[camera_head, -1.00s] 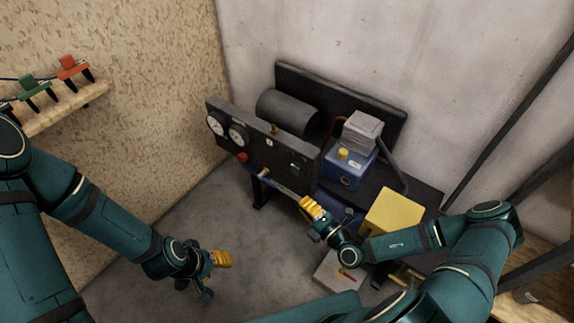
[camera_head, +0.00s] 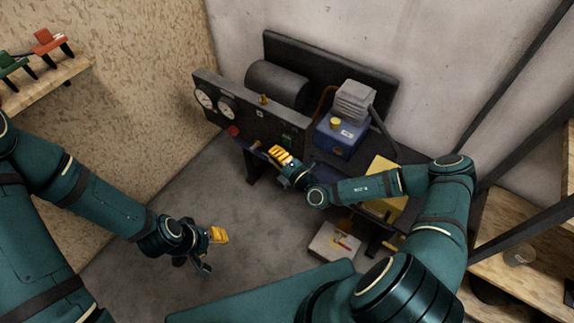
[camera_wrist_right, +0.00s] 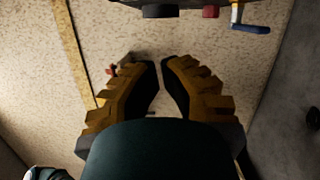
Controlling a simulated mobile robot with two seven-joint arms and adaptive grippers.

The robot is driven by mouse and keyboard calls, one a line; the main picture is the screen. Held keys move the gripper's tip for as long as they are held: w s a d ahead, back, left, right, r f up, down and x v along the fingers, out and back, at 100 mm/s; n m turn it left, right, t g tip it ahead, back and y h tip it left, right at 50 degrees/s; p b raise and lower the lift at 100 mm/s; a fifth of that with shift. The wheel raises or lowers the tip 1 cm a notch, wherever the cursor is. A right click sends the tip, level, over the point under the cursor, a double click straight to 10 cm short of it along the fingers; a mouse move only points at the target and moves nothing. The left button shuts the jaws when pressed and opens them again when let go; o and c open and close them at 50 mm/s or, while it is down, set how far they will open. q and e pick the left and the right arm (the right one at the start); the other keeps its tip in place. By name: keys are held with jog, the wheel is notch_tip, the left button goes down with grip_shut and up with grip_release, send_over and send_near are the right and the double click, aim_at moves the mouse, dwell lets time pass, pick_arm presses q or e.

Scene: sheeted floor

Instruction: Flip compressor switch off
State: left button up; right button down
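The compressor has a dark front panel (camera_head: 215,128) with two round white gauges, a red knob (camera_head: 233,131) and a small green-marked part (camera_head: 288,138), which may be the switch; it is too small to tell its position. My right gripper (camera_head: 279,153) is just in front of and below that part; contact cannot be told. In the right wrist view its two yellow-padded fingers (camera_wrist_right: 160,66) nearly meet at the tips, with nothing between them. The red knob (camera_wrist_right: 210,11) and a blue-handled lever (camera_wrist_right: 250,28) show at the top there. My left gripper (camera_head: 217,237) hangs low over the floor, its opening unclear.
A black tank (camera_head: 277,84) and a blue unit (camera_head: 338,137) with a grey top stand behind the panel. A yellow box (camera_head: 384,178) is at right. A pale box (camera_head: 334,243) sits on the floor. A wooden shelf (camera_head: 45,85) is at left. Floor between is clear.

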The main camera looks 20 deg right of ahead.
aim_at(286, 141)
jog(key=d, duration=0.1)
jog(key=w+d, duration=0.2)
jog(key=shift+w+d+r+b, duration=0.15)
jog(key=shift+r+b, duration=0.1)
jog(key=shift+b, duration=0.15)
jog(key=shift+w+d+r+p, duration=0.1)
jog(key=shift+r+p, duration=0.1)
jog(key=shift+p, duration=0.2)
jog(key=m+p, duration=0.1)
jog(key=p, duration=0.2)
jog(key=shift+w+d+r, duration=0.25)
jog(key=shift+d+r, duration=0.1)
jog(key=shift+f, duration=0.1)
jog(key=shift+d+f, duration=0.1)
